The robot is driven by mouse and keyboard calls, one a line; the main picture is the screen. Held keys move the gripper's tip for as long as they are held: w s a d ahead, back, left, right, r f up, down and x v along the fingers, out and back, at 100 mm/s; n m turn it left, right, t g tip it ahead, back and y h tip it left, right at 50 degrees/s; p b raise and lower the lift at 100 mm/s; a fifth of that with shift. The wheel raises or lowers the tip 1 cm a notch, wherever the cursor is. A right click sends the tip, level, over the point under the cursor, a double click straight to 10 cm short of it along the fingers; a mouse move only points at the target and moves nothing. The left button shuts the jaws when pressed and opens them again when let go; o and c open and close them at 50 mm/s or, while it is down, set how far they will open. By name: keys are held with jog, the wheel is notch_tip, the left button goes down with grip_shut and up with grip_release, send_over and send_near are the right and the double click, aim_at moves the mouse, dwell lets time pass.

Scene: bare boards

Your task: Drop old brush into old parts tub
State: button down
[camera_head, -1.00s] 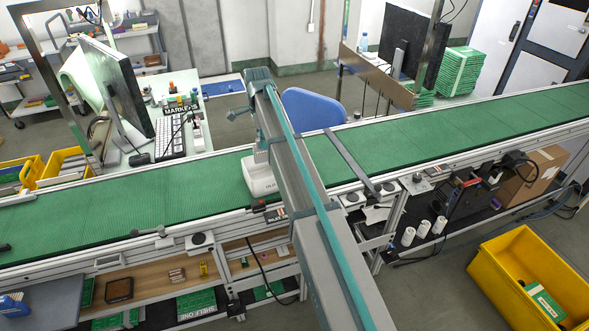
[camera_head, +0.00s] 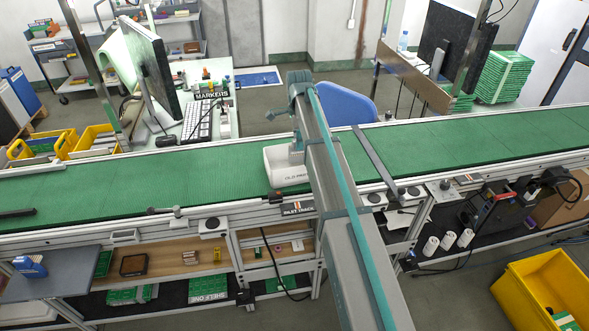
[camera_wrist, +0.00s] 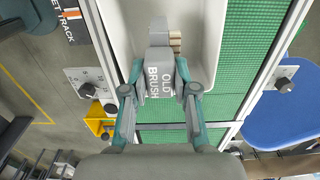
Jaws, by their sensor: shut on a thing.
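My gripper (camera_wrist: 160,92) is shut on the old brush (camera_wrist: 160,78), a grey piece labelled "OLD BRUSH". In the wrist view the brush's far end and pale bristles show against the inside of the white tub (camera_wrist: 118,22). In the head view my gripper (camera_head: 297,150) is over the tub's right part, partly hidden by my arm. I cannot tell how high the brush is above the tub floor.
The conveyor belt (camera_head: 130,180) is clear to the left of the tub. A metal bar (camera_head: 376,160) crosses it on the right. An "INLET TRACK" label (camera_head: 298,210) sits on the front rail. A yellow bin (camera_head: 545,285) stands on the floor at the lower right.

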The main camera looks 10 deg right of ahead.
jog(key=shift+f, duration=0.35)
jog(key=c, duration=0.8)
grip_release()
jog(key=shift+r, duration=0.1)
notch_tip(320, 180, up, 12)
jog(key=shift+f, duration=0.1)
